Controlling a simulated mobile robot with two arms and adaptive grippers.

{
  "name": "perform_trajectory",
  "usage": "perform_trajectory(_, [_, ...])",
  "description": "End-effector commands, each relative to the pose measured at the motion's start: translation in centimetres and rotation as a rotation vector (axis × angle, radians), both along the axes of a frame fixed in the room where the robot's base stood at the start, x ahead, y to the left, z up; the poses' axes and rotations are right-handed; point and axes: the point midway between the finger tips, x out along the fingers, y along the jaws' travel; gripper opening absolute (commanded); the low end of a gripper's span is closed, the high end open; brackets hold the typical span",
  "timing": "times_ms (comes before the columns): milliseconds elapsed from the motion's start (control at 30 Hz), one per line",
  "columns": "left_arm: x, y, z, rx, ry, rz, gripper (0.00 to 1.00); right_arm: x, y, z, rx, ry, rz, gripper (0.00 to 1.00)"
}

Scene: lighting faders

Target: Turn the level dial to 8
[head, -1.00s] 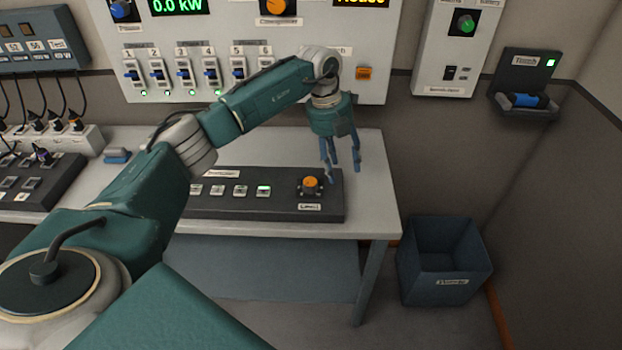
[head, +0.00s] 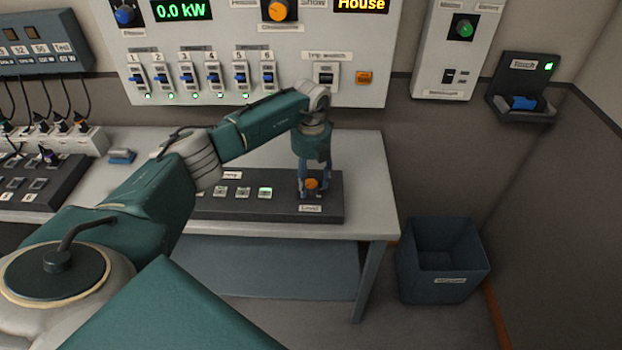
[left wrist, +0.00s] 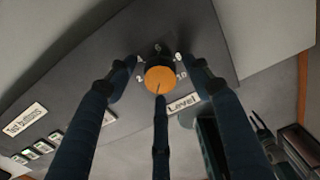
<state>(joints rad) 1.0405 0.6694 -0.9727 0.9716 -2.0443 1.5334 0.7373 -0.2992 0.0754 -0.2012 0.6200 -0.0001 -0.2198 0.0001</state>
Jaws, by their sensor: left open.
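The level dial (head: 312,184) is an orange round knob at the right end of a dark console (head: 275,211) on the table. It also shows in the left wrist view (left wrist: 158,78), with scale marks around it and a "Level" label (left wrist: 184,103) beside it. A dark pointer line shows on the knob's face, toward the lower part of the picture. My left gripper (head: 314,190) points down over the dial. In the left wrist view its open fingers (left wrist: 160,90) stand around the knob; whether they touch it I cannot tell. My right gripper is not in view.
Several buttons (head: 243,192) sit on the console left of the dial, one lit green. A wall panel (head: 300,92) with switches stands behind the table. A grey bin (head: 443,282) is on the floor at right. The table's right end is clear.

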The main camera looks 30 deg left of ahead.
Motion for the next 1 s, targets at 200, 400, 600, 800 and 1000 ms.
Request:
perform_trajectory(200, [0.0, 0.0, -0.3, -0.001, 0.001, 0.0, 0.51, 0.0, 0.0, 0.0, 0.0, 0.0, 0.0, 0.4])
perform_trajectory(400, [0.0, 0.0, -0.2, -0.001, 0.001, -0.001, 0.27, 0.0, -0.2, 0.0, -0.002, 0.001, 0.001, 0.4])
perform_trajectory(600, [0.0, 0.0, -0.2, 0.0, 0.0, -0.001, 0.06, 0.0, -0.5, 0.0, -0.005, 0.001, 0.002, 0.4])
perform_trajectory(800, [0.0, 0.0, -0.3, 0.0, 0.0, -0.023, 0.06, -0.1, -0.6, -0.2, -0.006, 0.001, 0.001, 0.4])
perform_trajectory(1000, [0.0, 0.0, -0.4, -0.001, 0.0, -0.107, 0.06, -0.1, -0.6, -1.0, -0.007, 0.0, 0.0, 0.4])
